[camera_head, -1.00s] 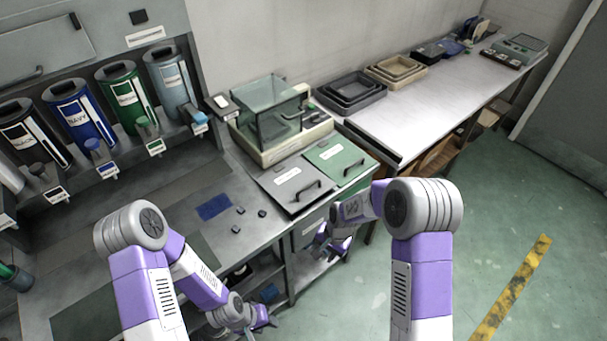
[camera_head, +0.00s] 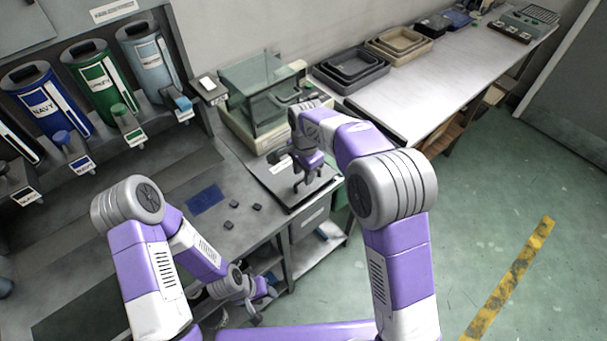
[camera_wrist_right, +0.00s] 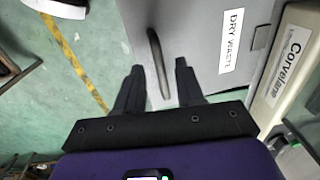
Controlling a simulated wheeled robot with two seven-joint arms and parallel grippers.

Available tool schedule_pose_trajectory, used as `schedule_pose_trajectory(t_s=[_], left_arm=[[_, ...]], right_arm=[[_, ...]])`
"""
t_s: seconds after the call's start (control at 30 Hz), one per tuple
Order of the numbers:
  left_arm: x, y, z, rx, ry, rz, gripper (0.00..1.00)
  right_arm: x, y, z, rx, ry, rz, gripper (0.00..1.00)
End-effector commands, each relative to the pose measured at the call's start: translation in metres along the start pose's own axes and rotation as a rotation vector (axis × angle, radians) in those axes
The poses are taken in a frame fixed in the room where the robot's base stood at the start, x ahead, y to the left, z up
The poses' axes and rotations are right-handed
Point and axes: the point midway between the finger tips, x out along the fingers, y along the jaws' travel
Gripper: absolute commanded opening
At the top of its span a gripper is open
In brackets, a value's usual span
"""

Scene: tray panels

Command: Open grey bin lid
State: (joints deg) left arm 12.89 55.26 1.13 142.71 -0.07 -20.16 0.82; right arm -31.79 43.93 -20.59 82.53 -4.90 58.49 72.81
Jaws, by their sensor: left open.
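The grey bin lid (camera_head: 270,181) lies closed and flat on the bench corner. It fills the upper middle of the right wrist view (camera_wrist_right: 197,60), with a "DRY WASTE" label. Its dark bar handle (camera_wrist_right: 158,62) reaches between the fingertips of my right gripper (camera_wrist_right: 158,78). In the head view my right gripper (camera_head: 307,184) points down over the lid and its fingers hide most of the handle. The fingers are apart, with a gap on both sides of the handle. My left gripper (camera_head: 262,299) is open and empty, low in front of the bench.
A glass-sided balance (camera_head: 252,135) stands behind the lid. Grey trays (camera_head: 350,88) and beige trays (camera_head: 398,62) sit on the far table. Small dark blocks (camera_head: 231,223) and a blue pad (camera_head: 205,199) lie left of the lid. My right arm covers most of the green lid.

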Motion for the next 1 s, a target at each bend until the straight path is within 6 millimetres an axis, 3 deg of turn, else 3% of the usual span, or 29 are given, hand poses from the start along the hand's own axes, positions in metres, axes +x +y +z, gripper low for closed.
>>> schedule_pose_trajectory(t_s=[0.37, 0.47, 0.63, 1.0], left_arm=[[0.0018, -0.0006, -0.0002, 0.000, 0.000, 0.000, 0.43], [0.0018, -0.0006, -0.0002, 0.000, 0.000, 0.000, 0.43], [0.0018, -0.0006, -0.0002, 0.000, 0.000, 0.000, 0.43], [0.0013, -0.0004, -0.0001, 0.000, 0.000, 0.000, 0.43]], right_arm=[[0.0100, -0.0002, 0.0002, -0.001, 0.000, -0.001, 0.38], [0.0099, -0.0002, 0.0002, -0.001, 0.000, -0.001, 0.27], [0.0099, -0.0001, 0.0001, -0.001, 0.000, -0.001, 0.01], [0.0093, -0.0003, 0.0000, -0.001, 0.000, -0.001, 0.00]])
